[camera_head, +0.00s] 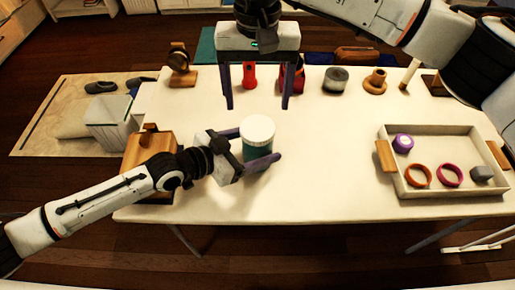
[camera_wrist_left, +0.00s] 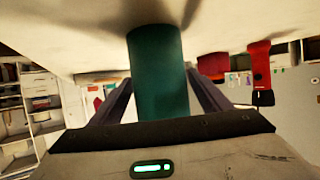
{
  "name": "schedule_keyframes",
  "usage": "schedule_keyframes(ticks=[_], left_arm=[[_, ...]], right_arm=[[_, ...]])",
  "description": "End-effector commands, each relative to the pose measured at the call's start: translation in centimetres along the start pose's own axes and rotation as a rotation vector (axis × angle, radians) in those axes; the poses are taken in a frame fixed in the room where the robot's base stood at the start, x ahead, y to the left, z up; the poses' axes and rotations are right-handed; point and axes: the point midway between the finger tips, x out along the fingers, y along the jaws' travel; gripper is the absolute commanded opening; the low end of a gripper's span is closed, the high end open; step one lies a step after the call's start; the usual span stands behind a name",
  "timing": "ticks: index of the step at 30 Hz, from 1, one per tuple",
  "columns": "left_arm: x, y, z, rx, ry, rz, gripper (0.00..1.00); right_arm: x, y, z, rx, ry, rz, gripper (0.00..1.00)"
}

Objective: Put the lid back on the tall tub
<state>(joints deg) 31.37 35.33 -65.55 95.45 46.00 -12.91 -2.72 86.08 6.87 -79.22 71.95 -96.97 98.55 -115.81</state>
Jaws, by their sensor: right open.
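The tall tub (camera_head: 257,152) is a dark green cylinder standing upright on the white table. A white round lid (camera_head: 258,129) covers its top and looks level; I cannot tell how firmly it sits. My left gripper (camera_head: 254,146) has its fingers on both sides of the tub's body, shut on it. In the left wrist view the green tub (camera_wrist_left: 158,75) stands between the two fingers, and the lid is out of sight. My right gripper (camera_head: 258,103) is open and empty, its fingers pointing down above and behind the tub.
A cream tray (camera_head: 440,193) with wooden handles holds a purple-and-white roll, two rings and a grey block at the right. Wooden stands, a red item and a grey tin (camera_head: 336,80) line the back edge. The table between tub and tray is clear.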

Motion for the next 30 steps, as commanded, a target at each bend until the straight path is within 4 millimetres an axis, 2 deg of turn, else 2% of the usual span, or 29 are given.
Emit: schedule_keyframes(ticks=[1,2,12,17,30], left_arm=[[-0.02,-0.01,0.0,0.0,0.0,0.0,0.61],[-0.02,-0.01,0.01,0.0,0.0,0.0,0.56],[-0.04,-0.01,0.01,0.0,0.0,0.0,0.0],[-0.04,-0.02,0.01,0.0,0.0,0.0,0.0],[-0.04,-0.03,0.02,0.0,0.0,-0.001,0.0]], right_arm=[[0.0,-0.01,0.0,0.0,0.0,0.0,0.77],[0.0,-0.01,0.0,0.0,0.0,0.0,0.77],[-0.01,0.0,0.0,0.01,0.0,0.0,0.77],[-0.05,0.0,0.0,0.144,0.001,0.001,0.77],[-0.01,0.0,-0.01,0.961,0.001,0.0,0.77]])
